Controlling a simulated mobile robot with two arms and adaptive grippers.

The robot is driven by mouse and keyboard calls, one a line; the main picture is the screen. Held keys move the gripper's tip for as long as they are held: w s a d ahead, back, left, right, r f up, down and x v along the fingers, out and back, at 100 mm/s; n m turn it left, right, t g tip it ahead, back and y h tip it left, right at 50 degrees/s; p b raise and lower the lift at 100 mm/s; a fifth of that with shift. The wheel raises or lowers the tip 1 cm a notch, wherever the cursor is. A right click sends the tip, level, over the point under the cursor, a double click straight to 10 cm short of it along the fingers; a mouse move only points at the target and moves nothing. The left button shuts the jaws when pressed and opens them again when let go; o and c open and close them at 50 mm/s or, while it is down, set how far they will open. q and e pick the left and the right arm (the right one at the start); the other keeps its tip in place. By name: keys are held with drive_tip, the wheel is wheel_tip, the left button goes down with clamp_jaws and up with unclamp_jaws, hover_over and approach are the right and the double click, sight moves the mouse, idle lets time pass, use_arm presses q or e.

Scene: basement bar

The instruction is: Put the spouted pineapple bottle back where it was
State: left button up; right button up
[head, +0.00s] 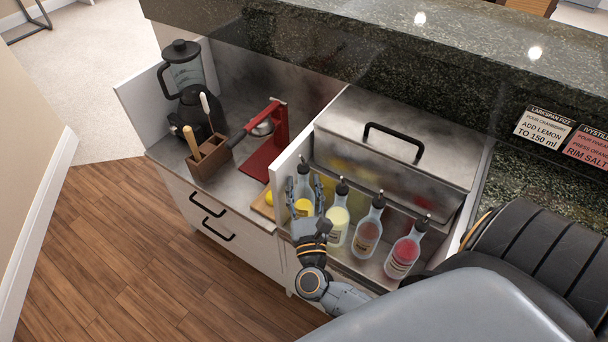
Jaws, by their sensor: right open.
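Several spouted bottles stand upright in a row in the steel well of the bar. The leftmost bottle (304,208) holds bright yellow liquid, and the bottle beside it (338,217) holds paler yellow. Their labels are too small to read, so I cannot tell for sure which is pineapple. My right gripper (304,187) is open, with its fingers pointing up at either side of the leftmost bottle and overlapping it in the picture. I cannot tell whether they touch it. The gripper hides part of that bottle. My left gripper is out of view.
Two bottles with reddish liquid (368,230) (405,252) stand to the right. A lidded steel bin (395,150) is behind the row. A white panel (287,160), red citrus press (272,145), wooden holder (209,160) and blender (187,85) are left. Recipe cards (544,127) are at right.

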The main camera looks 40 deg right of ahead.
drive_tip(key=b+v, duration=0.3)
drive_tip(key=v, duration=0.8)
drive_tip(key=w+a+f+n+y, duration=0.1)
drive_tip(key=a+f+n+y, duration=0.25)
drive_tip(key=f+n, duration=0.5)
drive_tip(key=a+f+n+y, duration=0.3)
drive_tip(key=f+n+y, duration=0.2)
drive_tip(key=f+n, duration=0.3)
drive_tip(key=s+f+n+g+y, duration=0.2)
drive_tip(key=f+n+g, duration=0.1)
drive_tip(key=f+n, duration=0.35)
drive_tip(key=s+f+n+g+y, duration=0.1)
drive_tip(key=s+f+n+g, duration=0.15)
drive_tip(key=f+n, duration=0.45)
drive_tip(key=s+d+f+n+g+h, duration=0.1)
drive_tip(key=s+d+f+n+g, duration=0.2)
drive_tip(key=s, duration=0.9)
drive_tip(key=s+d+f+n+g+h, duration=0.1)
drive_tip(key=s+d+f+n+g, duration=0.2)
drive_tip(key=s+f+n+g, duration=0.5)
drive_tip(key=s+f+n, duration=0.3)
drive_tip(key=s+f, duration=0.1)
drive_tip(key=f, duration=0.4)
drive_tip(key=shift+d+f, duration=0.3)
drive_tip(key=shift+d, duration=0.1)
drive_tip(key=shift+s, duration=0.1)
